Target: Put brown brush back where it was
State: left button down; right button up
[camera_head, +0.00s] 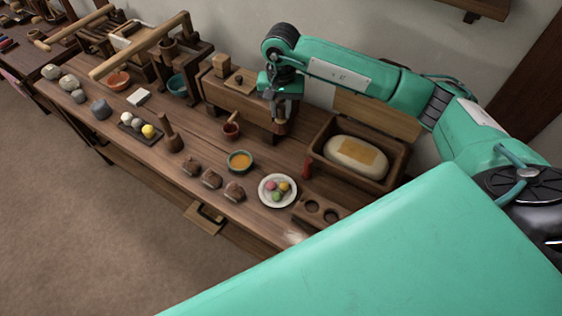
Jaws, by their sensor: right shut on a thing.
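My right gripper (281,112) reaches in from the right, pointing down over the table at the front of a wooden box-like block. It is shut on a small brown thing (279,128), apparently the brown brush; its lower end is small and hard to make out. I cannot tell whether it touches the tabletop or the block. A small reddish-brown cup (231,130) with a handle or stick stands just left of it. My left gripper is not in view.
The wooden table (220,197) holds a plate of coloured balls (277,191), a green bowl of orange stuff (239,161), a wooden box with a pale loaf-like thing (356,156), a small red bottle (306,169), a holed rack (320,211) and brown lumps (211,178).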

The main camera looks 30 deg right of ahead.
jog(key=shift+f+p, duration=2.1)
jog(key=shift+f, duration=7.3)
jog(key=shift+f, duration=0.1)
jog(key=shift+f, duration=0.1)
jog(key=o, duration=0.9)
